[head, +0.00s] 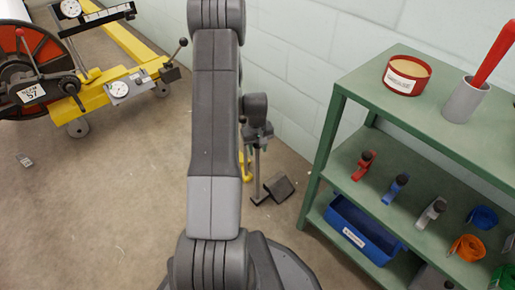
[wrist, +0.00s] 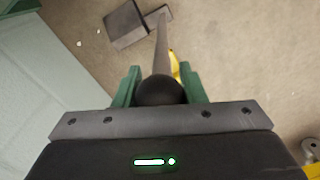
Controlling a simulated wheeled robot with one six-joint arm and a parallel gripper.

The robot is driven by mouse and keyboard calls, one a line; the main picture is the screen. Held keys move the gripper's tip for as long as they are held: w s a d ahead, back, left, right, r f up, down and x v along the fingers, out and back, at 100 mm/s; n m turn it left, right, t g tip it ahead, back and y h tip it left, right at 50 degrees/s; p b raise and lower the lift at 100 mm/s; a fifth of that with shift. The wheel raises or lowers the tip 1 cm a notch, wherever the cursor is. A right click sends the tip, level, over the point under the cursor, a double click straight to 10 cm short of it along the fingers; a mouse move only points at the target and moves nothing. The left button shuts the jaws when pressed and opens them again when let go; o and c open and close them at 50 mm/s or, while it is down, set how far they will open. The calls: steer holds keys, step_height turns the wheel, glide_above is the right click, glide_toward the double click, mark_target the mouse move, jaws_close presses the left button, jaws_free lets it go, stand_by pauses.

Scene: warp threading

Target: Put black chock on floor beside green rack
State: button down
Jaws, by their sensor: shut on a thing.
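The black chock (head: 279,188) is a dark wedge block with a flat foot and an upright grey rod. It is at or just above the floor, left of the green rack (head: 321,168); I cannot tell if it touches the floor. My gripper (head: 258,141) is above it, shut on the black ball at the rod's top. In the wrist view the green fingers of my gripper (wrist: 160,88) sit on both sides of the ball, and the chock (wrist: 127,24) shows beyond, at the rod's lower end. My arm hides part of the area.
The rack holds a red tin (head: 407,76), a grey cup (head: 465,102), small coloured tools and a blue bin (head: 362,238). A pale block wall (head: 300,45) is behind. A yellow thing (head: 246,168) is partly hidden by my arm. Bare floor (head: 115,190) lies left, before a yellow machine (head: 110,75).

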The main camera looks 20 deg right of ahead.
steer(key=shift+f, duration=0.1)
steer(key=c, duration=0.9)
jaws_free()
step_height(320, 180, up, 12)
steer(key=p, duration=0.4)
steer(key=shift+a, duration=0.15)
